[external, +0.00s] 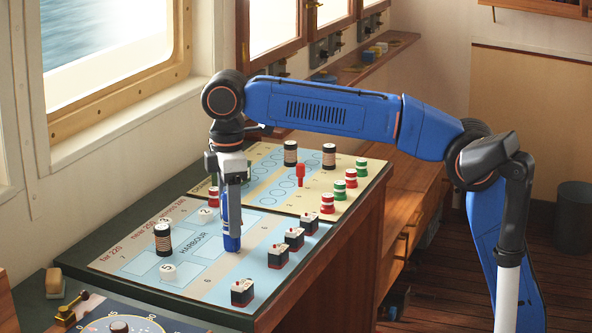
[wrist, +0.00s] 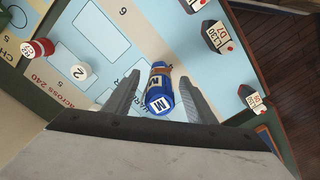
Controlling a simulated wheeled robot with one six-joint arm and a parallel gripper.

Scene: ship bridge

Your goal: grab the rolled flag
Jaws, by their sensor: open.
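The rolled flag (wrist: 159,84) is a small blue roll with a tan band and a white label marked M on the end facing the wrist camera. In the wrist view it lies between the two fingers of my gripper (wrist: 159,76), which are open with a visible gap on each side. In the external view my gripper (external: 228,222) points straight down over the harbour board. The blue flag (external: 232,242) shows at its fingertips, apparently standing on the board, its upper part hidden by the fingers.
The harbour board (external: 205,278) holds several black-white-red blocks (external: 278,256) to the right. A numbered white disc (external: 168,272) and a dark banded cylinder (external: 163,240) stand left. A red peg (external: 300,175) and several red and green pieces (external: 351,178) stand behind.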

